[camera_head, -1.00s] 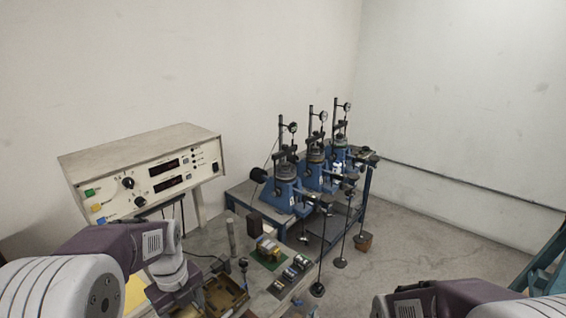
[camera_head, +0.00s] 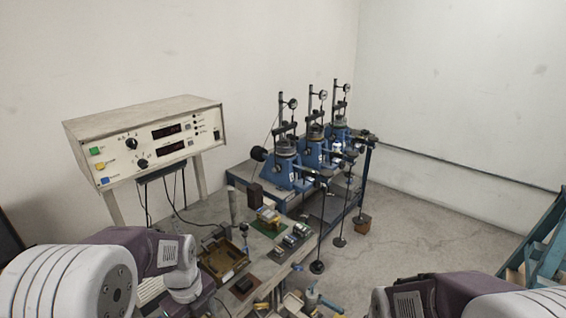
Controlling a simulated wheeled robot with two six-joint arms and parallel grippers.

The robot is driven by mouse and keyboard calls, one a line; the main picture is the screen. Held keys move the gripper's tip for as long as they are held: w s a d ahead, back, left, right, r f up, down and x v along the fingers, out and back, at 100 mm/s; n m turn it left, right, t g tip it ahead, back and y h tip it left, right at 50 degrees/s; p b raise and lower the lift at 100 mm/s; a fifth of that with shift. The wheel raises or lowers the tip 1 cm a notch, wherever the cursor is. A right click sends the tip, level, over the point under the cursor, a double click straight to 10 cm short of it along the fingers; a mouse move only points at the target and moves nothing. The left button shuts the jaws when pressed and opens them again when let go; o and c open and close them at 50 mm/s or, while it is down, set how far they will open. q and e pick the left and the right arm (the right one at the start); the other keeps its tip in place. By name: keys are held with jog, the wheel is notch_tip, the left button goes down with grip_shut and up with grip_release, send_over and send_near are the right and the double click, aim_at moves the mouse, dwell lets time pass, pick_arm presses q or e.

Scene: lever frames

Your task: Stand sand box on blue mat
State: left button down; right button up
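I cannot clearly pick out a sand box or a blue mat. An upright dark brown block (camera_head: 254,195) stands on the table beside a green mat (camera_head: 270,231) that carries small items. A brown open tray (camera_head: 223,258) lies nearer, with a small dark block (camera_head: 243,286) in front of it. A small tan box (camera_head: 292,303) is at the bottom edge, partly cut off. My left arm comes in at the bottom left, its wrist left of the tray; its fingertips do not show. My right arm is at the bottom right, with its gripper out of frame.
A control console (camera_head: 150,140) stands at the left above the table. Blue lever frames (camera_head: 285,172) with hanging rods stand behind the table to the right. A blue ladder-like frame (camera_head: 545,240) is at the far right. The floor between is open.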

pick_arm(q)
notch_tip(320, 180, down, 11)
jog(key=w+d+n+b, duration=0.1)
jog(key=n+b, duration=0.3)
jog(key=n, duration=2.1)
jog(key=shift+w+d+f, duration=0.15)
jog(key=shift+d, duration=0.15)
pick_arm(e)
notch_tip(320, 180, down, 6)
jog(key=shift+r, duration=0.1)
